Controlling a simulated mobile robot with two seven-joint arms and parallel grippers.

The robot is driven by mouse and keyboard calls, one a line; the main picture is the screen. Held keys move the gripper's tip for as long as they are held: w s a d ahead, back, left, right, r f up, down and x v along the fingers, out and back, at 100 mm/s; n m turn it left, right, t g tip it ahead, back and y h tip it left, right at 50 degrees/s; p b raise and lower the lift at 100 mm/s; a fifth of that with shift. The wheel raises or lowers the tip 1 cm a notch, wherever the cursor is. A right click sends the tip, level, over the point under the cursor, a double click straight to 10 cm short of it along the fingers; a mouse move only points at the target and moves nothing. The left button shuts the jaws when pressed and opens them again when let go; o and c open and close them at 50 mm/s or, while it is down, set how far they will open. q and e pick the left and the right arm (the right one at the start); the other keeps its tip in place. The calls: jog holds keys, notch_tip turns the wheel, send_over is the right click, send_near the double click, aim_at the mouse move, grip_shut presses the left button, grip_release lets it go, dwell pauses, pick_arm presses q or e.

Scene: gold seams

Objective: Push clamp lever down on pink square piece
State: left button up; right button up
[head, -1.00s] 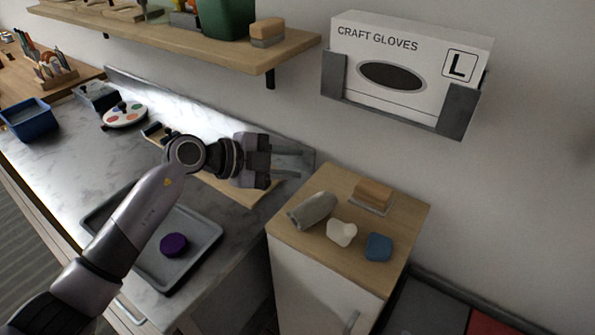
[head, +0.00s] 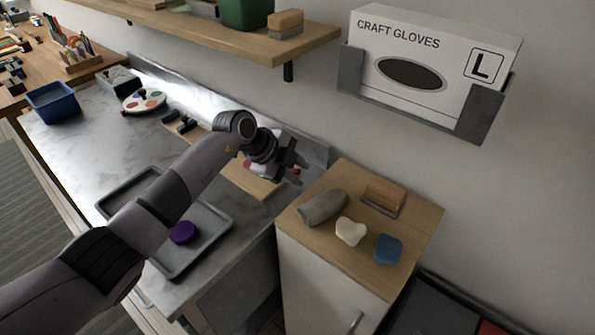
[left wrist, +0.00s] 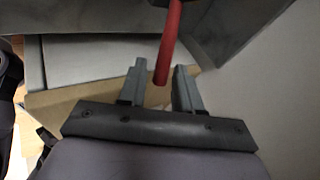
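My left gripper (head: 293,170) is over the far right end of a wooden board (head: 250,183) on the marble counter. In the left wrist view its two grey fingers (left wrist: 160,82) are apart. A red rod (left wrist: 168,42), which looks like a clamp lever, comes down between the fingertips with gaps on both sides. A small red patch (head: 249,165) shows beside my wrist in the head view. Dark clamp-like parts (head: 183,124) stand at the board's far left end. I cannot make out a pink square piece; my arm covers part of the board. My right gripper is not in view.
A grey tray (head: 209,243) holds a purple disc (head: 182,232). The wooden-topped cabinet (head: 328,247) at right carries a grey roll, a white heart, a blue block and a brush. A shelf (head: 225,36) and a glove box (head: 432,62) hang on the wall.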

pick_arm(q)
jog(key=shift+w+d+f, duration=0.1)
jog(key=shift+d+f, duration=0.1)
jog(key=shift+f, duration=0.05)
grip_shut()
